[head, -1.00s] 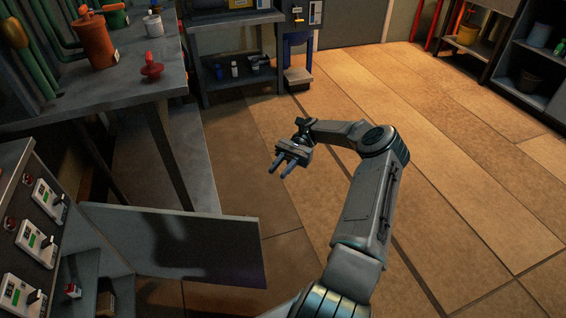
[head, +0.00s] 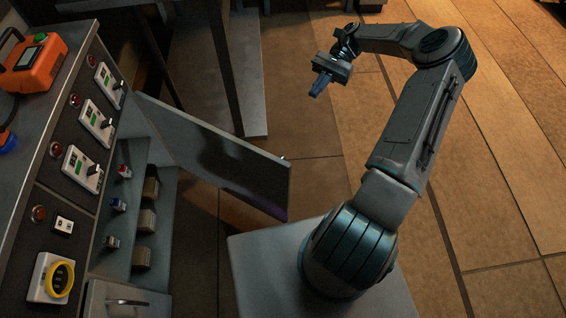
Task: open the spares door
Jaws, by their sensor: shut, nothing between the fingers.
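The spares door (head: 222,160) is a grey panel on the cabinet at the left. It stands swung well open, sticking out from the cabinet front. Behind it the shelves (head: 136,215) show, with small red and blue items and several brownish boxes on them. My gripper (head: 317,92) is up and to the right of the door's free edge, apart from it. Its fingers are shut together and hold nothing. I cannot make out the door's handle clearly.
The cabinet's front carries several switch panels (head: 96,121) and a yellow-ringed knob (head: 60,279). An orange device (head: 33,62) sits on its top. A lower door or drawer with a handle (head: 125,302) is at the bottom. Open floor (head: 520,150) lies to the right.

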